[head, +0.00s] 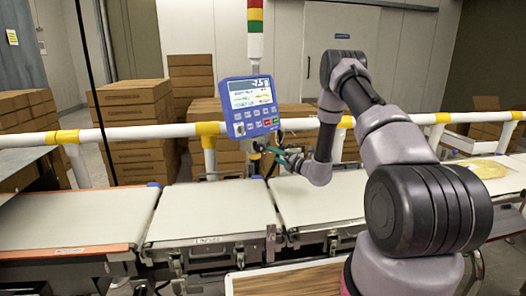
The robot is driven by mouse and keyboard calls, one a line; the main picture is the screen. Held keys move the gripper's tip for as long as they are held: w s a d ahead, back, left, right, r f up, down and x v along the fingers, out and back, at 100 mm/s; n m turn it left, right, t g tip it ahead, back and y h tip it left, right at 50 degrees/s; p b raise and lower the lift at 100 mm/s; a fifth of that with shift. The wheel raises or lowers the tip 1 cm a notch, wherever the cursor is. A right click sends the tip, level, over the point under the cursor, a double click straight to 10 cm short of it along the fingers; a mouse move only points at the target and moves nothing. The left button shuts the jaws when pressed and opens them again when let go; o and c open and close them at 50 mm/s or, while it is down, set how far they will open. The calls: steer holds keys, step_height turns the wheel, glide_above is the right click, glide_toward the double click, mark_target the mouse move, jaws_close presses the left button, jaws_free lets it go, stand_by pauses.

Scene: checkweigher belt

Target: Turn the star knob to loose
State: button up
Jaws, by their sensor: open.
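My arm reaches forward from the right in the head view and bends down to my gripper (275,153). The gripper's teal fingers point left, just under the lower right corner of the blue display unit (248,107). A small dark shape under the display, beside the fingertips, may be the star knob, but it is too small to make out. I cannot tell whether the fingers are around it, touching it or apart from it. The gripper is open. No loose or tight marking can be read.
White conveyor belts (212,208) run across below, one with an orange edge at left. A white rail (120,134) with yellow joints passes behind the display. Stacked cardboard boxes (133,125) stand behind. A signal tower (255,30) rises above. A wooden board (290,279) lies in front.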

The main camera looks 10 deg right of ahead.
mark_target(261, 149)
steer(key=x, duration=0.8)
steer(key=shift+w+a, duration=0.1)
steer(key=shift+w, duration=0.1)
jaws_close()
